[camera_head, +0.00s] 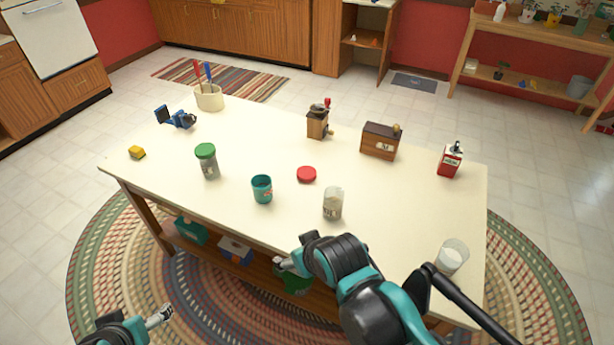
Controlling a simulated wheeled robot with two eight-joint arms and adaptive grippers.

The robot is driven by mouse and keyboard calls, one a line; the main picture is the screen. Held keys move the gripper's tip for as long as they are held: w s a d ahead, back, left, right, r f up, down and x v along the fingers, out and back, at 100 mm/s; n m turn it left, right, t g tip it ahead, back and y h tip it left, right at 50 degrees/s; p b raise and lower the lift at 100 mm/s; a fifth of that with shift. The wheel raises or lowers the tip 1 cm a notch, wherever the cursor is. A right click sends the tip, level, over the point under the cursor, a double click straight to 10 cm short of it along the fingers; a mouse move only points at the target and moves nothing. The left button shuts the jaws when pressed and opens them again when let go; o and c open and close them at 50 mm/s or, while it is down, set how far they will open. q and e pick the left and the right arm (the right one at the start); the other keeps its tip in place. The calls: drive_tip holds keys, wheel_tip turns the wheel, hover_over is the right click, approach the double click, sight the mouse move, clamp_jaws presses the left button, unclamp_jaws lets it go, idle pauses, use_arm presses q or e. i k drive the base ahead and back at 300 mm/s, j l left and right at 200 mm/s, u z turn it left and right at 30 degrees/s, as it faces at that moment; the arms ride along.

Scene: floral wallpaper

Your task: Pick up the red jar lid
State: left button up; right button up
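The red jar lid (306,174) lies flat on the cream tabletop (250,140), near the middle. Just in front of it and to the right stands an open glass jar (333,204) with pale contents. A teal cup (262,189) stands to the lid's left. My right gripper (284,264) is at the table's front edge, well short of the lid; its fingers are small and partly hidden by its own arm. My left gripper (162,314) is low at the bottom left, over the rug and away from the table. Neither gripper shows anything held, and the finger gaps are unclear.
A grinder (318,122), wooden box (380,142), red tin (450,160) and glass (452,257) stand right. Clear tabletop surrounds the lid's far side.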

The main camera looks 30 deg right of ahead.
sight(306, 174)
drive_tip(key=z, duration=0.7)
